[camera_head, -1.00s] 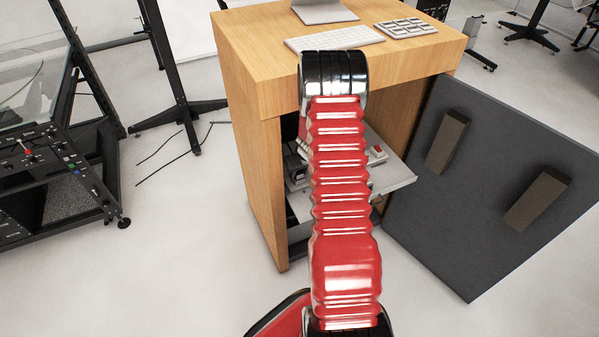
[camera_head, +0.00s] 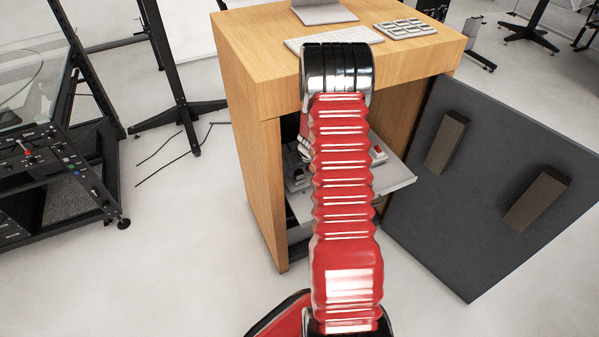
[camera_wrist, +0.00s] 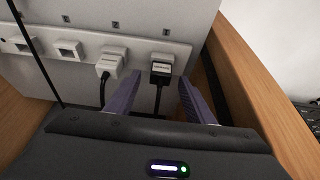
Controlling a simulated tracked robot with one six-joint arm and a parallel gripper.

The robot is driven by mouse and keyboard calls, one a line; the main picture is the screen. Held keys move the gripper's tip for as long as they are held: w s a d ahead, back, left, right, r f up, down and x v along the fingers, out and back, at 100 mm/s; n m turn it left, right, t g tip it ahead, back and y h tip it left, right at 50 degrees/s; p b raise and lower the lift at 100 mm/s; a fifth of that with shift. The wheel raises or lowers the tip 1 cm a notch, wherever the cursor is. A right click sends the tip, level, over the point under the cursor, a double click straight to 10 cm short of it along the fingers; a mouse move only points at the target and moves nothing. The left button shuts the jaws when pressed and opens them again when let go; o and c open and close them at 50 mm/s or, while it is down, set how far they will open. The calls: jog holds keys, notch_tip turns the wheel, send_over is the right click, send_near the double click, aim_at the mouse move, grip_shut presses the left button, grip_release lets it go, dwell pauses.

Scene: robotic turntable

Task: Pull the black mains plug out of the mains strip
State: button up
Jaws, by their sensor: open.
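The black mains plug (camera_wrist: 161,71) sits in the right-hand part of the pale mains strip (camera_wrist: 138,57) in the wrist view. Its black cord hangs down from it. My gripper (camera_wrist: 160,84) is open, with one purple finger to the left of the plug and one to the right. A gap shows between each finger and the plug, and I cannot tell how far the tips reach along it. In the head view my red arm covers the plug and most of the gripper.
A white plug (camera_wrist: 109,64) with a dark cord is in the strip just left. An empty socket (camera_wrist: 68,51) is further left. A wooden cabinet wall (camera_wrist: 243,77) stands close on the right. The dark cabinet door (camera_head: 484,190) is open to the right.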

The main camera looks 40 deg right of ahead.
jog(key=shift+v, duration=2.45)
